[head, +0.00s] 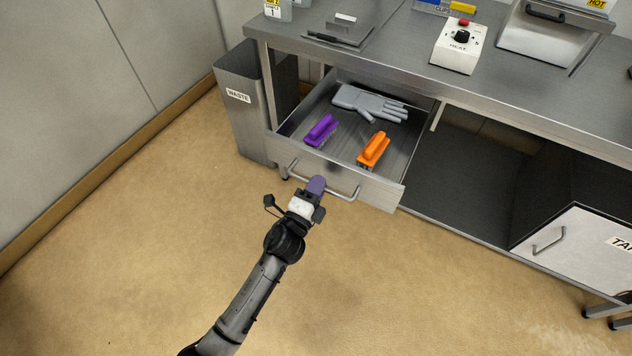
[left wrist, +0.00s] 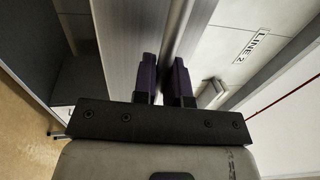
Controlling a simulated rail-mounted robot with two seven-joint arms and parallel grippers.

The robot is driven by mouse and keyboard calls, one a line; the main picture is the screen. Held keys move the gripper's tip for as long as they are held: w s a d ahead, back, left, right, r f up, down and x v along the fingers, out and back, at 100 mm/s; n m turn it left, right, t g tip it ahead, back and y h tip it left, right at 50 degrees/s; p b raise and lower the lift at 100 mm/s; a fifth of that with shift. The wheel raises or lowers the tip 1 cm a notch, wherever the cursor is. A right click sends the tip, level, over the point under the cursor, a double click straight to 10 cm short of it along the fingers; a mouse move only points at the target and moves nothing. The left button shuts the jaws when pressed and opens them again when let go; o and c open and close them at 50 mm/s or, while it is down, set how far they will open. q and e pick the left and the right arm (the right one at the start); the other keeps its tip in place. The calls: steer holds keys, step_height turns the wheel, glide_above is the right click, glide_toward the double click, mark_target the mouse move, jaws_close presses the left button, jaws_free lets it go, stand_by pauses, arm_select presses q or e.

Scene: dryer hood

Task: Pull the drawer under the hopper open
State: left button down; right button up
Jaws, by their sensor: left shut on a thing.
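The drawer (head: 378,191) under the left part of the steel bench stands pulled out, with its inside showing. Its bar handle (head: 343,197) runs across the drawer front. My left gripper (head: 316,186) is at the middle of this handle, its purple fingers shut on the bar. In the left wrist view, the fingers (left wrist: 164,80) lie on either side of the metal bar. The fingers hide part of the handle in the head view. I cannot make out a hopper for certain. My right gripper is not in view.
In the drawer lie a grey glove (head: 368,103), a purple-handled brush (head: 320,131) and an orange-handled brush (head: 373,149). A waste bin (head: 238,108) stands close to the drawer's left side. A cabinet door (head: 575,250) is at right. The floor before the drawer is clear.

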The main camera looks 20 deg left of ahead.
arm_select(q)
steer(key=c, duration=1.2)
jaws_free()
steer(key=shift+s, duration=0.1)
steer(key=s+f+p, duration=0.1)
steer(key=s+f, duration=0.1)
steer(key=s, duration=1.1)
steer(key=shift+s+a+f+p, duration=0.15)
steer(key=shift+a+f+p, duration=0.2)
